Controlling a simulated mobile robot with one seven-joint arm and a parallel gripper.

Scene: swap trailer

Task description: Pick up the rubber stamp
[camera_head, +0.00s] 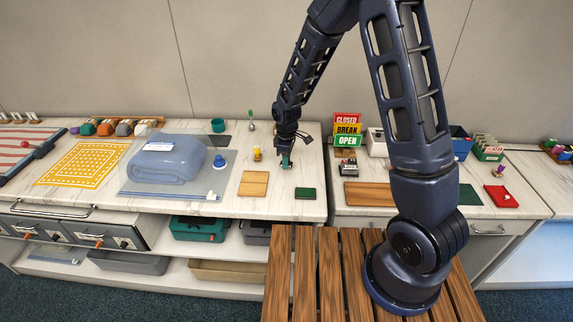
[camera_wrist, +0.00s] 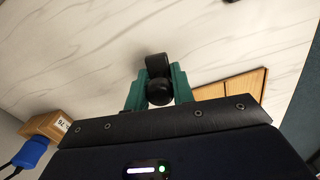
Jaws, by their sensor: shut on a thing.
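The rubber stamp (camera_wrist: 158,66) shows in the wrist view as a dark piece with a rounded black knob, between the teal fingers of my gripper (camera_wrist: 157,92). My gripper is shut on it. In the head view my gripper (camera_head: 286,163) is low over the pale marble counter, and the stamp is too small and covered to make out. I cannot tell whether the stamp still touches the counter.
A dark green pad (camera_head: 305,193) lies in front of my gripper, and a wooden board (camera_head: 254,184) lies to its left. Stacked signs (camera_head: 347,130) stand to the right.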

